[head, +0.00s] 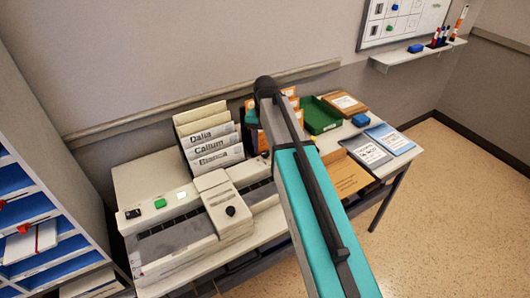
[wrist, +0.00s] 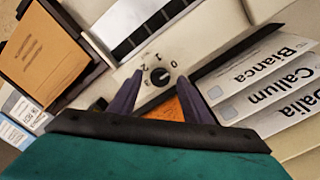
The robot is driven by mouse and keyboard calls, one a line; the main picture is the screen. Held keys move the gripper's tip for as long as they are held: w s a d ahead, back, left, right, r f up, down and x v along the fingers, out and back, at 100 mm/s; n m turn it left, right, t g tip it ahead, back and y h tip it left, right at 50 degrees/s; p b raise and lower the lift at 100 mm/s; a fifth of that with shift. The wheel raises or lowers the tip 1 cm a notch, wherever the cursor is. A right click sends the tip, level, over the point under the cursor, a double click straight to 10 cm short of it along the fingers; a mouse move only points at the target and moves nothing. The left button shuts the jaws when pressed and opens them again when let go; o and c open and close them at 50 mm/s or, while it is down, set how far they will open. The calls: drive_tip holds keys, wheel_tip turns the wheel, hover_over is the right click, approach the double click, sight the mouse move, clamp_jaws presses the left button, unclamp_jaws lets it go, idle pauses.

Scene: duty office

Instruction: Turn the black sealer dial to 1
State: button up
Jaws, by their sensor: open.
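The black dial (wrist: 160,77) is a small round knob on the sealer's pale panel (wrist: 185,58), with numbers from 0 to 3 around it. Its light mark seems to point towards the 0 side, but it is small. My gripper (wrist: 158,84) is open, with one dark finger on each side of the dial in the wrist view. I cannot tell whether either finger touches it. In the head view my arm covers part of the sealer (head: 258,193), and the dial is not clear there.
Name files (head: 213,148) stand close to the dial. A brown envelope (head: 345,175), a green tray (head: 318,115) and blue-edged papers (head: 390,138) lie to the right. A black knob (head: 230,211) and a green button (head: 160,203) are on the machine's left part.

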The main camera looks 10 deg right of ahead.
drive_tip(key=shift+f, duration=0.4)
drive_tip(key=shift+c, duration=0.4)
drive_tip(key=c, duration=0.9)
drive_tip(key=shift+c, duration=0.2)
drive_tip(key=shift+n, duration=0.3)
drive_tip(key=n, duration=0.5)
drive_tip(key=shift+p, duration=0.35)
drive_tip(key=n, duration=0.6)
drive_tip(key=shift+p, duration=0.3)
drive_tip(key=shift+w, duration=0.1)
